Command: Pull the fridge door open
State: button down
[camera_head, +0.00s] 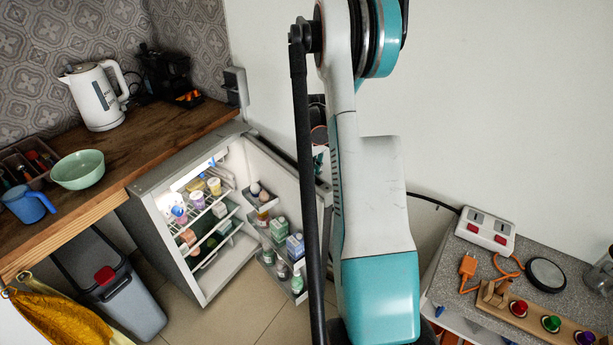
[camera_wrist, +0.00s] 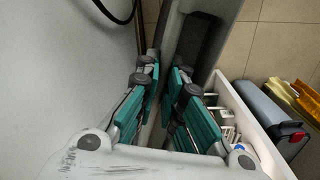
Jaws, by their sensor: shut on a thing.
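Door racks hold several cartons and bottles. My gripper (camera_wrist: 166,85) has its two teal fingers shut on the pale edge of the fridge door (camera_wrist: 172,28), beside a dark strip, in the wrist view. In the head view my arm hides most of the gripper and the door's outer edge.
A grey bin (camera_head: 133,303) with a red catch stands left of the fridge. A kettle (camera_head: 96,97), a green bowl (camera_head: 78,170) and a blue mug (camera_head: 27,204) are on the counter (camera_head: 150,140). A side table (camera_head: 470,262) with a socket block stands right. Tiled floor lies in front.

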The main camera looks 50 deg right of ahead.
jog(key=shift+d, duration=0.3)
jog(key=c, duration=1.7)
grip_release()
notch_tip(320, 180, up, 12)
jog(key=shift+w+a, duration=0.1)
